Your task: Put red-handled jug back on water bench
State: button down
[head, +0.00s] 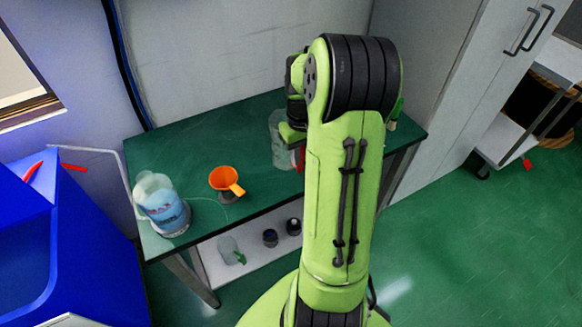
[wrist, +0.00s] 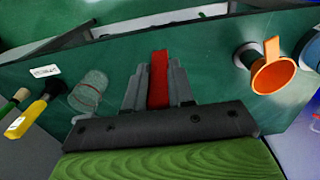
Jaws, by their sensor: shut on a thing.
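The red-handled jug is mostly hidden behind my arm in the head view. A clear body (head: 281,140), likely its own, and a bit of red show beside my gripper (head: 296,135). In the wrist view my gripper (wrist: 158,88) is shut on the red handle (wrist: 158,72), which stands between the two grey fingers. The jug's clear body is hard to make out there. The water bench appears to be the green-topped table (head: 262,115); the jug is over its top. I cannot tell whether the jug's base touches it.
An orange funnel (head: 226,180) and a clear jug with blue markings (head: 162,205) stand on the left of the bench. The wrist view shows a clear beaker (wrist: 88,92) and a yellow-handled tool (wrist: 27,118). A lower shelf (head: 255,255) holds small vessels. A blue bin (head: 95,265) stands at left.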

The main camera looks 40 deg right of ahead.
aim_at(299, 168)
notch_tip(299, 168, down, 6)
jog(key=shift+w+r+b, duration=0.1)
jog(key=shift+w+b, duration=0.05)
jog(key=shift+b, duration=0.65)
jog(key=shift+r, duration=0.1)
jog(key=c, duration=1.4)
grip_release()
jog(key=shift+f, duration=0.2)
jog(key=o, duration=0.4)
jog(key=shift+o, duration=0.2)
jog(key=shift+r, duration=0.1)
